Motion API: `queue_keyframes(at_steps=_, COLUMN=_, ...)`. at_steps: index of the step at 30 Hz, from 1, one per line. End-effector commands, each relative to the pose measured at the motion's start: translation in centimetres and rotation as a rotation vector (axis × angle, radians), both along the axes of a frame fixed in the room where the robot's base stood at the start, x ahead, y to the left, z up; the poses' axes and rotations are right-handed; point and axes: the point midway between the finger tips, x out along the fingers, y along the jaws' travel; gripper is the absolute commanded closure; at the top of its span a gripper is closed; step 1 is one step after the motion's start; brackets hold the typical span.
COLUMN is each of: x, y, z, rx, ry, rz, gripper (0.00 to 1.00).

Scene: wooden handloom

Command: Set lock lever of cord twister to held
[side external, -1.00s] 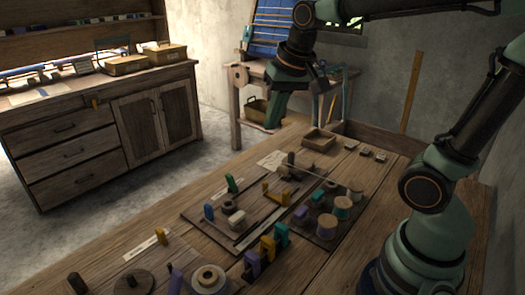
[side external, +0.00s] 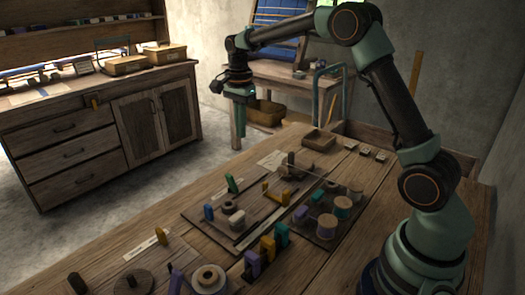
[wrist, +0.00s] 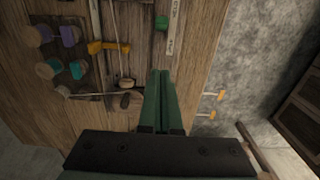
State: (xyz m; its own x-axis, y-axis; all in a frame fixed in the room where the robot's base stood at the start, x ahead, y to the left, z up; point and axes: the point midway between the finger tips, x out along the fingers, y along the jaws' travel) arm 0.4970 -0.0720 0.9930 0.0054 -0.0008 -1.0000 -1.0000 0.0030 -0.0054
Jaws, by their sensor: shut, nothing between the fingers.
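My gripper (side external: 238,147) points down with its fingers together and empty, high beyond the left edge of the bench in the side view. In the wrist view its green fingers (wrist: 160,74) lie side by side over the bench edge. A board (side external: 215,228) holds small fittings: a yellow bracket (side external: 284,199), a green upright piece (side external: 232,185) and a blue one (side external: 208,212). The wrist view shows a yellow bracket (wrist: 108,47), a round wooden knob (wrist: 126,84) and a green block (wrist: 161,23). I cannot tell which piece is the lock lever.
Thread spools (side external: 327,227) stand on the board's right neighbour. A shallow wooden tray (side external: 318,140) sits at the back. Coloured upright pieces (side external: 267,248) and a round reel (side external: 208,279) are in front. Open floor lies left of the bench.

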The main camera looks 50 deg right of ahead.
Motion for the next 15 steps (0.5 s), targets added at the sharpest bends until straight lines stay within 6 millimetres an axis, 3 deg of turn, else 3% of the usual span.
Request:
queue_keyframes(at_steps=5, x=-0.1, y=-0.1, z=-2.4, rx=0.001, ry=0.004, rz=0.000, gripper=1.00)
queue_keyframes(at_steps=15, x=-0.1, y=-0.4, z=-9.0, rx=0.001, ry=0.004, rz=0.001, gripper=1.00)
